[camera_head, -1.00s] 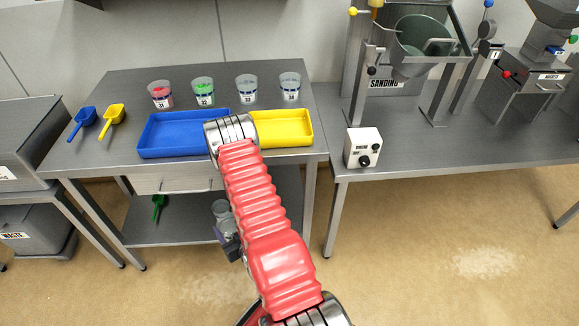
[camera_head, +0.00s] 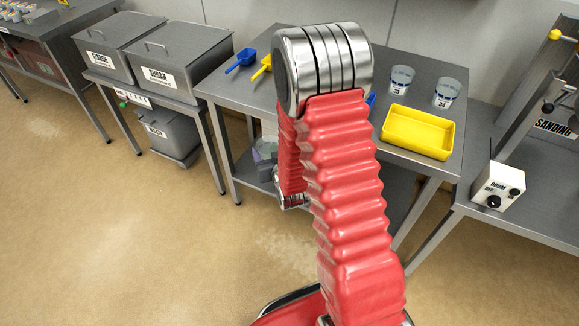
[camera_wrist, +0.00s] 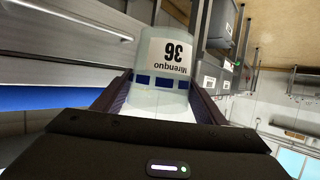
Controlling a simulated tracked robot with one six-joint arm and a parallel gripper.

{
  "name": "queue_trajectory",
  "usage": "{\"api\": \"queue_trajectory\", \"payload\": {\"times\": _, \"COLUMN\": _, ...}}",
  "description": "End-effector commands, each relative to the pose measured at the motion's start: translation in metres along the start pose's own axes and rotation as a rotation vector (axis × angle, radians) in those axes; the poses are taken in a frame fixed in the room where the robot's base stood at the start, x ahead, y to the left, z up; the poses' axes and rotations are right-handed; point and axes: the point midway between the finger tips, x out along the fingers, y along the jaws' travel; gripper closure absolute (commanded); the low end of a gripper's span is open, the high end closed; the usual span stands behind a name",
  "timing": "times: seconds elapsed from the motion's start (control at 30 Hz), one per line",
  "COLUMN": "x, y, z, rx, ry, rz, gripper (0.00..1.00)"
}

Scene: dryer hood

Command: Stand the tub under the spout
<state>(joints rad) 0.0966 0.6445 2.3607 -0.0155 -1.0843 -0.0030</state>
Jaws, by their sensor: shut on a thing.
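The tub (camera_wrist: 160,62) is clear plastic with a blue band and a white label reading "Mirenquo 36", upside down in the wrist view. My gripper (camera_wrist: 162,88) is shut on it, one finger on each side. In the head view the tub (camera_head: 266,147) shows small and partly hidden, low in front of the middle table, left of my red arm. I cannot make out a spout in either view.
The middle table (camera_head: 232,88) holds two clear tubs (camera_head: 401,78), a yellow tray (camera_head: 419,131) and blue and yellow scoops. Starch and sugar bins (camera_head: 180,58) stand left, above a waste bin (camera_head: 172,135). The sanding bench (camera_head: 545,205) is right. The floor front left is clear.

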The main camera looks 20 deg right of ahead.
Motion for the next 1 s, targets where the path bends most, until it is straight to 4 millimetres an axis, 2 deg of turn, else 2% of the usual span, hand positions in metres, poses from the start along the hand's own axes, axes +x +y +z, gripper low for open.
{"api": "queue_trajectory", "payload": {"times": 0.03, "x": 0.002, "y": -0.012, "z": -0.017, "rx": -0.005, "ry": 0.008, "rz": -0.017, "gripper": 0.56}}
{"api": "queue_trajectory", "payload": {"times": 0.1, "x": 0.004, "y": -0.025, "z": -0.035, "rx": -0.010, "ry": 0.008, "rz": -0.035, "gripper": 0.56}}
{"api": "queue_trajectory", "payload": {"times": 0.2, "x": 0.006, "y": -0.041, "z": -0.056, "rx": -0.016, "ry": 0.006, "rz": -0.057, "gripper": 0.56}}
{"api": "queue_trajectory", "payload": {"times": 0.3, "x": 0.006, "y": -0.051, "z": -0.069, "rx": -0.020, "ry": 0.003, "rz": -0.071, "gripper": 0.56}}
{"api": "queue_trajectory", "payload": {"times": 0.43, "x": 0.006, "y": -0.055, "z": -0.075, "rx": -0.022, "ry": 0.001, "rz": -0.076, "gripper": 0.56}}
{"api": "queue_trajectory", "payload": {"times": 1.0, "x": 0.006, "y": -0.052, "z": -0.074, "rx": -0.021, "ry": 0.000, "rz": -0.072, "gripper": 0.56}}
